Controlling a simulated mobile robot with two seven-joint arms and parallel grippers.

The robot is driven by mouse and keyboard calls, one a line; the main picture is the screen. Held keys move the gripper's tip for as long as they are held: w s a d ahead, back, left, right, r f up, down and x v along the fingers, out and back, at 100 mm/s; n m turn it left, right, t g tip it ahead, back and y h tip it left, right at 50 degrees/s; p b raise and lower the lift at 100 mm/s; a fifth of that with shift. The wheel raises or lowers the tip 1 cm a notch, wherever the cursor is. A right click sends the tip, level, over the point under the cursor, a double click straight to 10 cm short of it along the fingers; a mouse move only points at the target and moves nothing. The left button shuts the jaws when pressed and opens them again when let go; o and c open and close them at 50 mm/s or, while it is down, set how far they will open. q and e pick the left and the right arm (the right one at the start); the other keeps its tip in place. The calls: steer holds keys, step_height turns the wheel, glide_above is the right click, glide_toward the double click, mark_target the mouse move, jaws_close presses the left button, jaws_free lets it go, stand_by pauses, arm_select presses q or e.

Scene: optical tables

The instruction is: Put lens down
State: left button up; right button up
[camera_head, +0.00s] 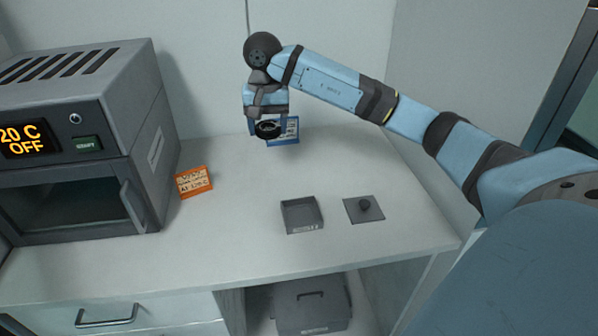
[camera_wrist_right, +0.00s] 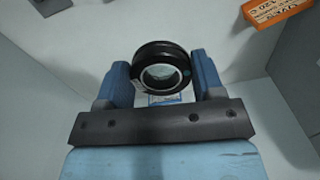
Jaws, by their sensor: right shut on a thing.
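The lens (camera_head: 268,129) is a short black ring with clear glass in its middle. My right gripper (camera_head: 267,118) is shut on it over the back of the table, in front of a blue label card (camera_head: 284,132). In the right wrist view the lens (camera_wrist_right: 162,68) sits between the two blue fingers of my right gripper (camera_wrist_right: 162,82), with its glass facing the camera. I cannot tell how far the lens is from the table top. My left gripper is not in view.
A grey oven (camera_head: 85,130) stands at the left, reading "20 C OFF". An orange label card (camera_head: 194,182) stands beside it. An open grey box (camera_head: 302,215) and its knobbed lid (camera_head: 364,208) lie at the front right. The middle of the table (camera_head: 235,225) is clear.

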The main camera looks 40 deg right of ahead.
mark_target(280, 193)
steer(key=shift+w+d+f+m+b, duration=0.1)
steer(key=shift+d+m+b, duration=0.2)
steer(key=shift+d, duration=0.3)
steer(key=shift+w+d+f+m+b, duration=0.1)
steer(key=shift+d+m+b, duration=0.1)
steer(key=shift+d+b, duration=0.25)
steer(key=shift+d+f, duration=0.1)
steer(key=shift+d, duration=0.2)
step_height(280, 193, down, 19)
steer(key=shift+f+b, duration=0.2)
steer(key=shift+b, duration=0.2)
steer(key=shift+f, duration=0.2)
steer(key=o, duration=1)
steer(key=shift+r, duration=0.15)
